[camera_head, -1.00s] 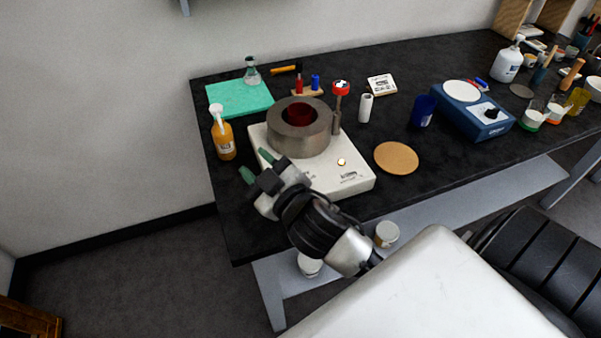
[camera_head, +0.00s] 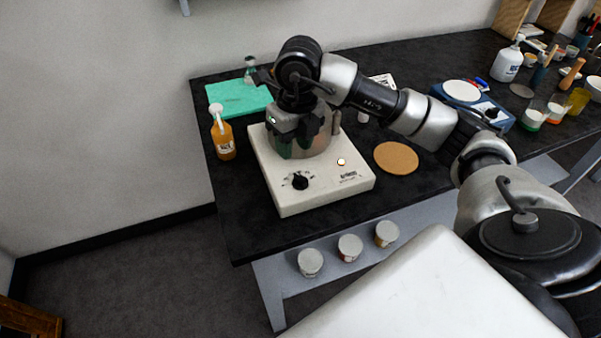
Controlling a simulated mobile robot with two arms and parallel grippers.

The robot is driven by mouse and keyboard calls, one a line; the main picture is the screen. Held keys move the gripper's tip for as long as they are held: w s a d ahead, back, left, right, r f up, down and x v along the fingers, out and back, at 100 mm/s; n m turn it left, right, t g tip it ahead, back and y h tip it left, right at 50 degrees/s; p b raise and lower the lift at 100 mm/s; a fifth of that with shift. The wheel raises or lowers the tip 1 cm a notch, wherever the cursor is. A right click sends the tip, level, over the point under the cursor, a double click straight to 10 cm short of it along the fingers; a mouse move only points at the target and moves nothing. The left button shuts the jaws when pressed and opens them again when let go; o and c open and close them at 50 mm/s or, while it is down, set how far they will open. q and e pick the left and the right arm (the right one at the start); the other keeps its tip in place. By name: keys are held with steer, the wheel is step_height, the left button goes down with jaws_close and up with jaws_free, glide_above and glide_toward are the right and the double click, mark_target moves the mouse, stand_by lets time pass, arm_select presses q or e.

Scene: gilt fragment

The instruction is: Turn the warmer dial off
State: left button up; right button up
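The warmer (camera_head: 325,192) is a white box with a thick grey metal ring on top, standing near the left end of the black table. Its black dial (camera_head: 300,181) is in plain view on the sloped front panel, but its pointer is too small to read. My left gripper is out of view.
An orange bottle (camera_head: 223,138) stands left of the warmer, and a green mat (camera_head: 238,98) lies behind it. A cork disc (camera_head: 396,158) lies to the right. A blue device (camera_head: 508,122) stands further right. The table in front of the warmer is clear.

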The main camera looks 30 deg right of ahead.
mark_target(300, 177)
steer(key=shift+h, duration=0.4)
steer(key=f, duration=0.3)
steer(key=d+f+p, duration=0.1)
steer(key=f, duration=0.6)
steer(key=shift+d+f+p, duration=0.2)
steer(key=shift+d+p, duration=0.05)
steer(key=shift+p, duration=0.05)
steer(key=shift+c, duration=0.3)
jaws_close()
